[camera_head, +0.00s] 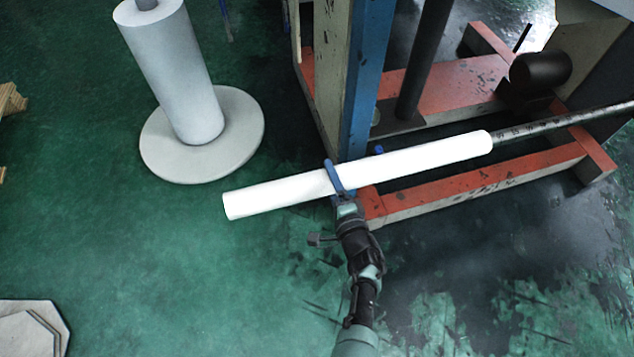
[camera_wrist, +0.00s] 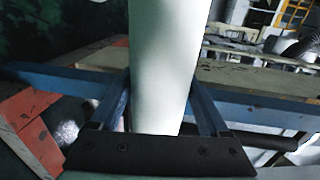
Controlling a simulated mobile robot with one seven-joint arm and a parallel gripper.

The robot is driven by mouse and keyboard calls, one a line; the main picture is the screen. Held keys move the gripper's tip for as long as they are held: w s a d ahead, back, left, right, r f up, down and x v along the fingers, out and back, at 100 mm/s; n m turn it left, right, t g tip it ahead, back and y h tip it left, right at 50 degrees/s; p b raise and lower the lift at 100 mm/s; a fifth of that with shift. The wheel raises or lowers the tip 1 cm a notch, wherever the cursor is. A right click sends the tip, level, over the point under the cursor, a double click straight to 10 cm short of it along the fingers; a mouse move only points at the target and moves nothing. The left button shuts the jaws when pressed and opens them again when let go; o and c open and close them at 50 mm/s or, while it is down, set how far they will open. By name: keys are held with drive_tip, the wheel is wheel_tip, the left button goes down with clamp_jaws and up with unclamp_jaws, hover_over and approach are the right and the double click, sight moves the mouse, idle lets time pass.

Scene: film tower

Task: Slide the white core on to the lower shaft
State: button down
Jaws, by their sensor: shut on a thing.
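The white core (camera_head: 420,158) is a long tube lying nearly level, its right end a little higher in the picture. My gripper (camera_head: 334,178) is shut around it left of its middle. In the wrist view the core (camera_wrist: 165,60) stands between the two blue fingers (camera_wrist: 170,108). The lower shaft (camera_head: 560,122) is a thin grey bar with dark marks, coming in from the right. The core's right end meets the shaft's left end in the head view. Whether the shaft's tip is inside the core or just behind its end, I cannot tell.
A red and cream machine base (camera_head: 480,185) lies below the core, with a blue upright (camera_head: 362,80) behind it. A dark roller (camera_head: 540,70) is at the upper right. A white roll (camera_head: 178,70) stands on a round base (camera_head: 245,120). Green floor at lower left is mostly clear.

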sight(438, 161)
drive_tip(key=d+b, duration=0.1)
drive_tip(key=d, duration=0.1)
drive_tip(key=w+d+b, duration=0.1)
drive_tip(key=d, duration=0.1)
drive_tip(key=w+d, duration=0.1)
drive_tip(key=d, duration=0.2)
drive_tip(key=shift+f+b, duration=0.1)
drive_tip(key=shift+b, duration=0.3)
drive_tip(key=shift+w+d, duration=0.2)
drive_tip(key=shift+d, duration=0.4)
